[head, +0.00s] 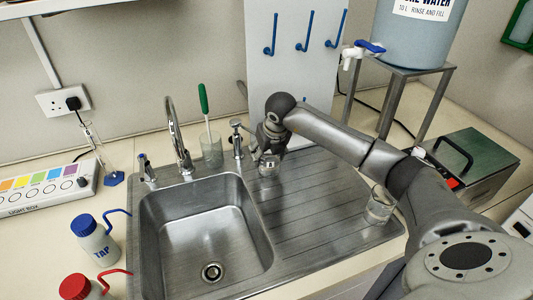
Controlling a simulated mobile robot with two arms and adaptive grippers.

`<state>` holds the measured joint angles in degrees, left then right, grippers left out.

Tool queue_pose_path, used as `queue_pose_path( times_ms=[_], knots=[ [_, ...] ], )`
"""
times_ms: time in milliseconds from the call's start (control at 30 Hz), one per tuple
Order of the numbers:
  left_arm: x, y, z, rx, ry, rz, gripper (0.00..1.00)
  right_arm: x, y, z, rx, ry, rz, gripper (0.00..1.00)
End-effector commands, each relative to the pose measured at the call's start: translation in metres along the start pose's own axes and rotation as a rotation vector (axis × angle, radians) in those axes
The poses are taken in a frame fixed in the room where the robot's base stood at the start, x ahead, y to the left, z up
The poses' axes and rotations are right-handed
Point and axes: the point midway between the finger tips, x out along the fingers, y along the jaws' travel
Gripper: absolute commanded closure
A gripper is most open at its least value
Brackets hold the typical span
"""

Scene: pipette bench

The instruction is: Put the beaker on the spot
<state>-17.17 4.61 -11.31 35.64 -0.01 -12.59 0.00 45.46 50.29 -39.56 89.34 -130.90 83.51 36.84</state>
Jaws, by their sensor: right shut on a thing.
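My right gripper (270,148) is at the back left of the ribbed steel drainboard (315,220), just right of the tap fittings. It is shut on a small clear beaker (268,168), whose upper part the fingers partly hide. I cannot tell whether the beaker's base touches the drainboard. Another clear glass beaker (379,209) stands at the drainboard's right edge, close beside my right forearm. No marked spot can be made out clearly. My left gripper is not in view.
The sink basin (205,225) is left of the drainboard, with a tall tap (178,130) behind. A glass with a green-handled brush (204,100) stands behind the sink. Wash bottles (95,240) stand at left. The drainboard's middle is clear.

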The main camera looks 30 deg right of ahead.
Motion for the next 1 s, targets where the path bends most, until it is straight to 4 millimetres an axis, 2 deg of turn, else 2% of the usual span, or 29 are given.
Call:
queue_pose_path(
  times_ms=[67, 233, 567, 600, 767, 1000],
  knots=[
    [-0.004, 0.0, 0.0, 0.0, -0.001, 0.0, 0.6, 0.002, 0.001, 0.01, 0.001, 0.0, 0.001, 0.66],
    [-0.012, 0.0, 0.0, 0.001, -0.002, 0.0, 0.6, 0.016, 0.0, 0.003, -0.001, 0.001, -0.001, 0.66],
    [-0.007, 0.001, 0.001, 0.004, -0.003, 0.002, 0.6, 0.021, 0.0, 0.001, -0.001, 0.0, -0.001, 0.66],
    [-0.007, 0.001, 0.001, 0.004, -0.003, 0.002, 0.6, 0.021, 0.0, 0.001, -0.001, 0.0, -0.001, 0.39],
    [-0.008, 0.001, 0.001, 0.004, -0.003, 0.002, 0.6, 0.02, 0.0, 0.001, -0.001, 0.001, -0.001, 0.19],
    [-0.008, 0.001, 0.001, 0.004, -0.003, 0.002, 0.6, 0.02, 0.0, 0.001, -0.001, 0.0, -0.001, 0.19]
  ],
)
